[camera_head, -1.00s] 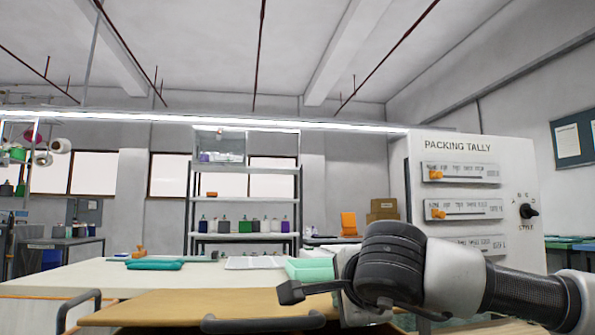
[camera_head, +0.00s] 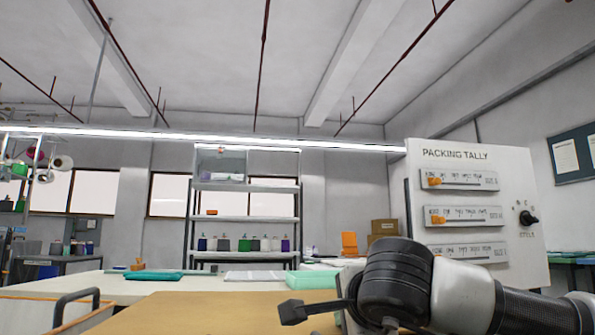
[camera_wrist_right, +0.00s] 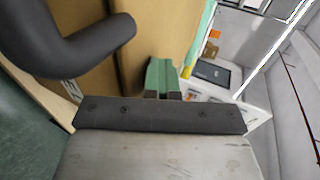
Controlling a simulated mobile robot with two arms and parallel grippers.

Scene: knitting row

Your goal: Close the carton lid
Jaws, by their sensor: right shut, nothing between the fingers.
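A tan cardboard panel (camera_head: 210,315), apparently the carton lid, fills the lower middle of the head view; its near part is cut off by the frame. Tan cardboard (camera_wrist_right: 150,40) also shows at the top of the right wrist view, standing steeply in that picture. My right arm comes in from the right. Its gripper's dark end (camera_head: 300,311) is at the panel's right side; contact is not clear. In the wrist view the right fingertips (camera_wrist_right: 162,95) are together and empty, close to the cardboard. My left gripper is not in view.
A dark curved handle (camera_head: 75,300) is at lower left and a dark tube (camera_wrist_right: 85,45) crosses the wrist view. A pale table (camera_head: 130,288) behind holds a teal folded item (camera_head: 152,277) and a mint box (camera_head: 312,280). The packing tally board (camera_head: 475,210) stands at right.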

